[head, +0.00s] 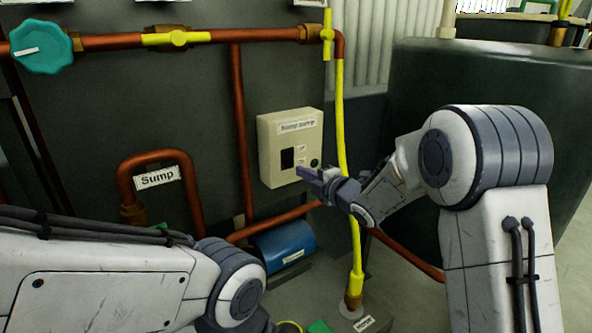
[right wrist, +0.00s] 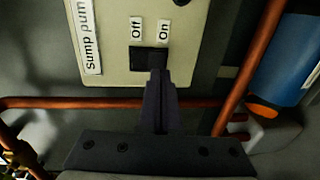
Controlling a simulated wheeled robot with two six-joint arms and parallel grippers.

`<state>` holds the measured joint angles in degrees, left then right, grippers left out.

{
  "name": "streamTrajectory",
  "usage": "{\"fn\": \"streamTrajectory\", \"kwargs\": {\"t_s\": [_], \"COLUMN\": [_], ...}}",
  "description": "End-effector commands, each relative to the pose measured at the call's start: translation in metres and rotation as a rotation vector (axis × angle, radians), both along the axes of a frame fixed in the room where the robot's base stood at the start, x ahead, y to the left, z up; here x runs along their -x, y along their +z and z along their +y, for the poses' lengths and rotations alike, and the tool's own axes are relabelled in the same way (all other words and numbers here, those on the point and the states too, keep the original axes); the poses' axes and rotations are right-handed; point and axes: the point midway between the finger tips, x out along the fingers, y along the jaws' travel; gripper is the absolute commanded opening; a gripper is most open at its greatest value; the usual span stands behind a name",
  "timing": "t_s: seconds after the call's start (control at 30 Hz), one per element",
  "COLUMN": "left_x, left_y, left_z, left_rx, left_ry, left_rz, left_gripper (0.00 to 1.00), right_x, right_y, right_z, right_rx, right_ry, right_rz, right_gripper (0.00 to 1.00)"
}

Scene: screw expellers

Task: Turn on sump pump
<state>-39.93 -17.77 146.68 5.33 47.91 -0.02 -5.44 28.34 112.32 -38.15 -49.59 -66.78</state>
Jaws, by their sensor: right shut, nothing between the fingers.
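The sump pump control box (head: 290,135) is a cream box on the dark panel, labelled "Sump pump". Its black switch (head: 287,158) is on the front, and the right wrist view also shows the switch (right wrist: 140,59). There, the Off label (right wrist: 137,28) and On label (right wrist: 164,31) sit beside the switch. My right gripper (head: 303,173) is shut and empty, at the box's lower front. In the right wrist view its fingertips (right wrist: 157,76) overlap the switch on the On side. I cannot tell whether they touch it. My left arm shows, but its gripper does not.
Copper pipes (head: 240,130) and a yellow pipe (head: 341,120) run close around the box. A blue cylinder (head: 283,245) lies below it. A large dark green tank (head: 480,85) stands to the right. A teal valve wheel (head: 42,48) is at upper left.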

Motion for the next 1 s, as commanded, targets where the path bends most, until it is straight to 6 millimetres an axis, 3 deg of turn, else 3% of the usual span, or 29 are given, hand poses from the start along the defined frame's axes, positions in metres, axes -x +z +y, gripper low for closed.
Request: {"fn": "streamTrajectory", "kwargs": {"t_s": [0.3, 0.73, 0.9, 1.0], "left_x": [0.000, 0.000, 0.000, 0.000], "left_y": [-0.001, -0.002, -0.024, -0.015], "left_z": [0.000, 0.000, 0.000, 0.000], "left_rx": [0.000, 0.000, 0.000, 0.000], "left_ry": [0.000, 0.000, 0.000, 0.000], "left_rz": [0.000, 0.000, 0.000, 0.000], "left_gripper": [0.55, 0.55, 0.55, 0.55], "right_x": [-0.031, -0.033, -0.036, -0.036], "right_y": [-0.005, -0.006, -0.014, -0.006], "right_z": [0.021, 0.022, 0.024, 0.024], "right_rx": [0.000, 0.000, -0.019, -0.017], "right_ry": [0.000, -0.001, -0.001, -0.001], "right_rz": [0.000, -0.001, -0.031, -0.026], "right_gripper": [0.00, 0.00, 0.00, 0.00]}}
